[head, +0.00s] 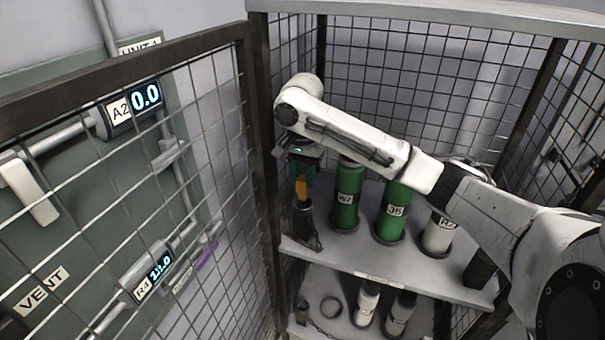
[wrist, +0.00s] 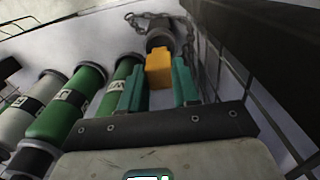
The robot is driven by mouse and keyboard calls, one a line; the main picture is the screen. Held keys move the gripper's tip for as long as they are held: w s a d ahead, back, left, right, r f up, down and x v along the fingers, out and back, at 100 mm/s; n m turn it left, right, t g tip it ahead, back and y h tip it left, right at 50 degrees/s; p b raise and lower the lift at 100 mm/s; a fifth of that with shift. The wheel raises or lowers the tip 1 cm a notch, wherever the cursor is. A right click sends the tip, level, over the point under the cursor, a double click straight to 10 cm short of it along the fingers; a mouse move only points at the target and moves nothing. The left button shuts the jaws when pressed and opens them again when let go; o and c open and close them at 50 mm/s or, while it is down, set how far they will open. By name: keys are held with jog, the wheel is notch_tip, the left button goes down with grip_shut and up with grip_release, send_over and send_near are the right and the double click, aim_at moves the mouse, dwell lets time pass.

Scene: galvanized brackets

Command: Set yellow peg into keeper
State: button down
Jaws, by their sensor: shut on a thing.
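The yellow peg (head: 301,189) is upright between the teal fingers of my gripper (head: 301,177), at the left end of the upper shelf. In the wrist view my gripper (wrist: 158,82) is shut on the yellow peg (wrist: 158,66), with a finger on each side of it. The keeper (head: 303,222), a dark cylinder on a bracket, stands directly below the peg. It also shows just beyond the peg in the wrist view (wrist: 159,40), with a chain beside it. The peg's lower end meets the keeper's top in the picture; I cannot tell whether it is inside.
Green cylinders labelled W7 (head: 346,205) and J5 (head: 392,212) and a white one (head: 438,233) stand right of the keeper on the shelf (head: 350,262). A mesh panel (head: 215,150) and dark post (head: 262,150) are close on the left. More cylinders (head: 366,303) stand below.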

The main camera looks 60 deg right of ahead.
jog(key=shift+f, duration=0.15)
jog(key=shift+f+b, duration=0.55)
jog(key=shift+f, duration=1.15)
jog(key=c, duration=0.7)
grip_release()
jog(key=shift+c, duration=0.2)
jog(key=shift+r, duration=0.1)
notch_tip(320, 180, up, 11)
jog(key=shift+f+p, duration=0.2)
jog(key=shift+p, duration=0.15)
jog(key=shift+s+f, duration=0.1)
